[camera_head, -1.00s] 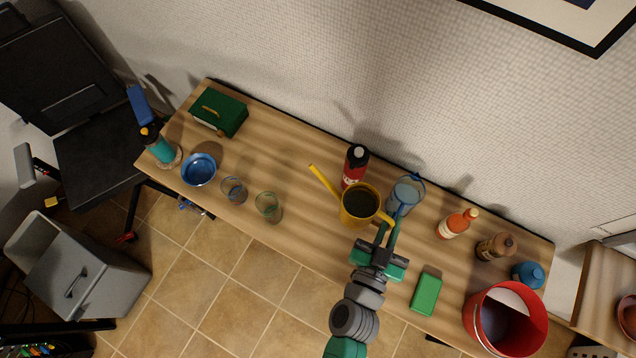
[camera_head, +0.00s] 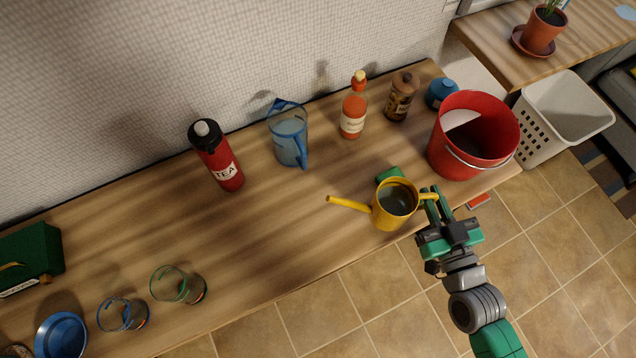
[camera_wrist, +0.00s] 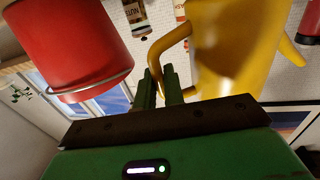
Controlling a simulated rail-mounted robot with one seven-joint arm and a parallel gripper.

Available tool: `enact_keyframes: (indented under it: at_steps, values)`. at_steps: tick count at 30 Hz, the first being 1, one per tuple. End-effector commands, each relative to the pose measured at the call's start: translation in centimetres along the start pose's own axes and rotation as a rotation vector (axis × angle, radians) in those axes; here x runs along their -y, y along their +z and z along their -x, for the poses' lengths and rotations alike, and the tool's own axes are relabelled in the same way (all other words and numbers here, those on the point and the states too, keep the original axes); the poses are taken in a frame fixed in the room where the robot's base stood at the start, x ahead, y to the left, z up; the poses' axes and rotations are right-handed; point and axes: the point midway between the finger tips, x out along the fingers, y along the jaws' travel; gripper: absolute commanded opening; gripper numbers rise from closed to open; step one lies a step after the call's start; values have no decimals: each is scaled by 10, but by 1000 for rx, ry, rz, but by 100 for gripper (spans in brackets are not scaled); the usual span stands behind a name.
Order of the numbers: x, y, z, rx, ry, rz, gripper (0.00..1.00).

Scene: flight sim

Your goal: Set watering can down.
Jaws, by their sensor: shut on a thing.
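The yellow watering can (camera_head: 383,218) is near the table's front edge, left of the red bucket, spout pointing left. It looks roughly upright with a dark opening on top; I cannot tell whether its base touches the table (camera_head: 285,235). My gripper (camera_head: 431,204) is shut on the can's handle from the right front. In the wrist view, the can (camera_wrist: 235,45) fills the upper right, and its handle meets my gripper's fingers (camera_wrist: 163,85).
A green block (camera_head: 388,174) is partly hidden behind the can. The red bucket (camera_head: 445,150) stands close on the right. A blue pitcher (camera_head: 288,140), orange bottle (camera_head: 353,115) and tea flask (camera_head: 216,158) stand behind. Glasses (camera_head: 178,287) stand at left. The table's middle is clear.

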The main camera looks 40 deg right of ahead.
Motion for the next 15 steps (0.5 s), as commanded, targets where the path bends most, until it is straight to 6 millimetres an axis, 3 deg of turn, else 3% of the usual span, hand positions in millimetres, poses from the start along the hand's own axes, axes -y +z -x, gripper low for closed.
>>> enact_keyframes:
  at_steps: [4, 15]
  values:
    - [21, -1, -3, -5, 3, -7, 0]
    - [128, 8, -18, -2, 4, -6, 0]
